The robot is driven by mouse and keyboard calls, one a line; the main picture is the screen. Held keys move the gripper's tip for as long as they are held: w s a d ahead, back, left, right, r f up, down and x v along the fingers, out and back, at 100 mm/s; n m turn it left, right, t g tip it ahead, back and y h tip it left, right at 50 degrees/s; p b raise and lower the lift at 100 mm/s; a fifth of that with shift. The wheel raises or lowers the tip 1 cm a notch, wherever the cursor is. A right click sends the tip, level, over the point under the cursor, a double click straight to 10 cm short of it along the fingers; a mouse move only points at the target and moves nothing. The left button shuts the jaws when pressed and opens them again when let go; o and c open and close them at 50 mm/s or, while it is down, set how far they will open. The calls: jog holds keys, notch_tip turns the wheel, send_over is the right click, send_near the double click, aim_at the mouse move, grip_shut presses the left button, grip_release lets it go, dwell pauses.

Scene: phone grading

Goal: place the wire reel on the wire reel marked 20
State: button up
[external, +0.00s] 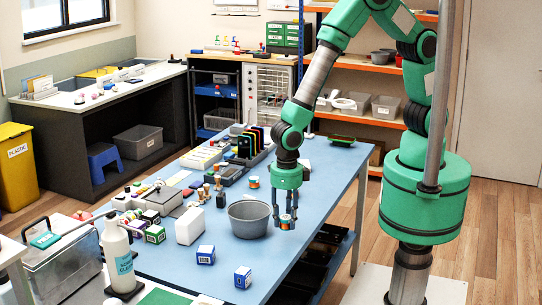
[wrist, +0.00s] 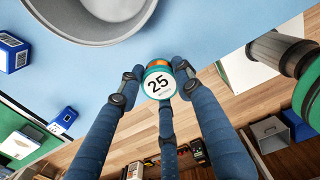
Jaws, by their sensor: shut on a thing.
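My gripper (external: 286,222) has three blue fingers and points down near the right edge of the blue table. In the wrist view my gripper (wrist: 159,80) is shut on a wire reel (wrist: 158,83) with a white face marked 25, a teal rim and some orange at its top. The fingers hide part of this reel in the external view. Another small reel (external: 253,182), orange and pale, stands on the table behind the grey bowl, apart from my gripper. Its number is too small to read, so I cannot tell whether it is the one marked 20.
The grey bowl (external: 249,232) stands just left of my gripper. Trays and small parts crowd the table's far left. The table's right strip (external: 325,175) is mostly clear.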

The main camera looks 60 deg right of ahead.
jog(key=w+d+r+m, duration=0.1)
jog(key=d+m, duration=0.1)
jog(key=d, duration=0.7)
jog(key=shift+w+d+r, duration=0.15)
jog(key=shift+w+r, duration=0.05)
jog(key=shift+w, duration=0.15)
jog(key=d, duration=0.3)
jog(key=d+m, duration=0.1)
jog(key=d, duration=0.2)
jog(key=d+r+m, duration=0.1)
jog(key=d, duration=0.2)
jog(key=shift+s+d+r+p, duration=0.1)
jog(key=shift+s+d+p, duration=0.1)
jog(key=shift+d+p, duration=0.15)
jog(key=s+d+m, duration=0.1)
jog(key=s+d, duration=0.1)
jog(key=d, duration=0.3)
jog(key=s+d+r+m, duration=0.1)
jog(key=s+d+m, duration=0.1)
jog(key=d, duration=0.3)
jog(key=s+d+m, duration=0.1)
jog(key=s+d, duration=0.1)
jog(key=d, duration=0.3)
jog(key=shift+s+d+r+m, duration=0.15)
jog(key=shift+s+d+m, duration=0.15)
jog(key=shift+m, duration=0.1)
jog(key=shift+s+d, duration=0.2)
jog(key=shift+d, duration=0.1)
jog(key=shift+w, duration=0.1)
